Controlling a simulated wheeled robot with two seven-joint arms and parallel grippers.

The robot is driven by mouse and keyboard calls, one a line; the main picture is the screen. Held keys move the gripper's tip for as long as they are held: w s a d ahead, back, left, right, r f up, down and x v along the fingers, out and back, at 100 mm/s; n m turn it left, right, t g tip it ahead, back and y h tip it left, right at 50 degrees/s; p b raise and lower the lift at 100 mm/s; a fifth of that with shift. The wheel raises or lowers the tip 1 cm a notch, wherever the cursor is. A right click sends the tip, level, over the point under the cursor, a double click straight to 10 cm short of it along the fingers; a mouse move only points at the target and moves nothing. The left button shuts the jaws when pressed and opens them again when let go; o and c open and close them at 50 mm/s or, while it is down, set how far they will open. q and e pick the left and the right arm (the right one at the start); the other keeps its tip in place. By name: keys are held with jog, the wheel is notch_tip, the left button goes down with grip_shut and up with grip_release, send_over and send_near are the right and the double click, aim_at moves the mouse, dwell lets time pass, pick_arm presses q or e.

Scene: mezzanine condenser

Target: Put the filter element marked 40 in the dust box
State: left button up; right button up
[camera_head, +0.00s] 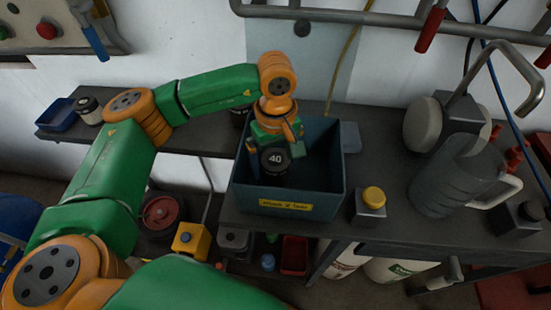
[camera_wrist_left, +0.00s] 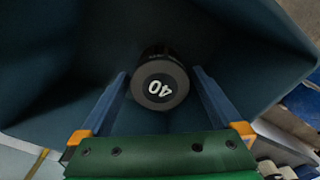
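The filter element marked 40 (camera_head: 274,161) is a black cylinder with a white number on its top. It is inside the dust box (camera_head: 334,178), a dark blue-grey open bin with a yellow front label. It also shows in the left wrist view (camera_wrist_left: 160,84), its marked top facing the camera. My left gripper (camera_head: 275,153) reaches down into the box. Its blue fingers (camera_wrist_left: 160,78) stand on either side of the filter element, with a narrow gap at each side, so it looks open. Whether the element touches the box floor is hard to see. My right gripper is out of view.
The box stands on a dark bench, with a yellow-topped switch block (camera_head: 370,206) at its right. A grey jug (camera_head: 450,182) stands further right. At the far left are a blue tray (camera_head: 61,115) and another dark canister (camera_head: 88,110). Pipes run along the back wall.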

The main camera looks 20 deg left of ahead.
aim_at(276, 159)
pick_arm(q)
jog(key=shift+r, duration=0.6)
notch_tip(276, 159, up, 11)
